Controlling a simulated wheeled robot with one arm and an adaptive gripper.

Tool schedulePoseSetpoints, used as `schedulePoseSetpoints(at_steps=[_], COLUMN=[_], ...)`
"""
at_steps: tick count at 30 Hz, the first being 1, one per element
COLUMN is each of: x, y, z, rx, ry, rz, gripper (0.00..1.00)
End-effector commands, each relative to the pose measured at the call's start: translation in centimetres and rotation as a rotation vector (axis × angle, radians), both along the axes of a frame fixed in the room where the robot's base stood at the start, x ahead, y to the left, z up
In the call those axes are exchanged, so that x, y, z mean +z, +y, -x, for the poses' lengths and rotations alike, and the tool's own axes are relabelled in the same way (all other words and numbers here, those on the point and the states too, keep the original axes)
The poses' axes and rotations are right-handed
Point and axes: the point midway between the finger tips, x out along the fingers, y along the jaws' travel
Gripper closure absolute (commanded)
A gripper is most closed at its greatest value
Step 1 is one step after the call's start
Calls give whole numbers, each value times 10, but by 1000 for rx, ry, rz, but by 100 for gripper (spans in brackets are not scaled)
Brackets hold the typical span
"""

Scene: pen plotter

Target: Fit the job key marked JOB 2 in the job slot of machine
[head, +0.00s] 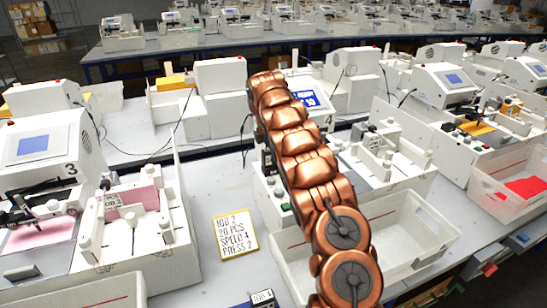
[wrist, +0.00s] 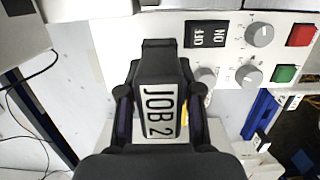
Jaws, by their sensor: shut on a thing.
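The job key marked JOB 2 (wrist: 160,112) is a dark block with a white label, seen in the wrist view. My gripper (wrist: 161,92) is shut on it, with a finger on each side. The key's far end is close to the edge of a white control panel (wrist: 228,65); I cannot tell whether they touch. No job slot shows clearly; the key may hide it. In the head view my copper arm reaches over the machine marked 4 (head: 378,163) and hides the gripper and key.
A job card (head: 236,236) lies on the table. A clear bin (head: 420,225) stands right of my arm.

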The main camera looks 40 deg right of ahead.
Motion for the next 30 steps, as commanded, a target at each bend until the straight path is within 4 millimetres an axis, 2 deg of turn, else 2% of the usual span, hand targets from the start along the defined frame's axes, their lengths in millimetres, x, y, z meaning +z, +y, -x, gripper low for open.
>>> schedulePoseSetpoints(at_steps=[9, 10, 18, 30], x=[-7, -6, -6, -1], y=[0, 0, 0, 1], z=[0, 0, 0, -1], rx=[0, 0, 0, 0], ry=[0, 0, 0, -1], rz=[0, 0, 0, 0], gripper=[98, 63, 36, 36])
